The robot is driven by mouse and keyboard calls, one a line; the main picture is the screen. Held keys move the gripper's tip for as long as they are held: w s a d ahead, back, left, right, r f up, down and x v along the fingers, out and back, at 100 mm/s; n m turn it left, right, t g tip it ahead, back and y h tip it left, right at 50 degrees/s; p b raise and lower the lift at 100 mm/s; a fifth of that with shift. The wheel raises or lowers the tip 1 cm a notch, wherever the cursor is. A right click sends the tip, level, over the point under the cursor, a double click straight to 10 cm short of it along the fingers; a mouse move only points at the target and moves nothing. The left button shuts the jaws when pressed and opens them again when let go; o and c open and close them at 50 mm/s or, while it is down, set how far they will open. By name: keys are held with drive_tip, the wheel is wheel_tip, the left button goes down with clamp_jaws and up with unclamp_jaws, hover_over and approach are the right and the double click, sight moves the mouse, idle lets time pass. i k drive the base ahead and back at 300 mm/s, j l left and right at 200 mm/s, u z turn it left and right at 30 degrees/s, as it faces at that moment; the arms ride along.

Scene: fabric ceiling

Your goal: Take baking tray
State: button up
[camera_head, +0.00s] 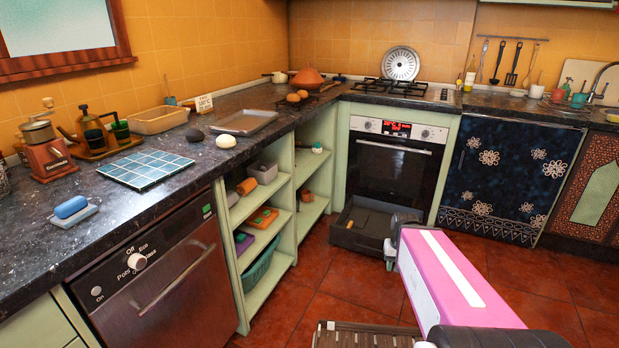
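A shallow grey metal baking tray (245,122) lies flat on the dark counter on the left, near its inner edge. It looks empty. My pink arm reaches in from the lower right, and its far end with my gripper (390,256) is low in front of the oven, beside the open drawer. My gripper is well to the right of the tray and below counter height, apart from it. Its fingers are small and partly hidden by the arm, so I cannot tell whether they are open or shut.
A white rounded thing (226,141) and a dark one (195,135) sit close to the tray. A beige bin (159,120) and blue tiled board (146,168) are further left. An open low drawer (358,236) juts out under the oven (392,172). Red floor between is clear.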

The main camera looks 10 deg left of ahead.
sight(245, 123)
drive_tip(key=i+l, duration=0.25)
drive_tip(key=i, duration=0.25)
drive_tip(key=i+l, duration=0.3)
drive_tip(key=i, duration=0.2)
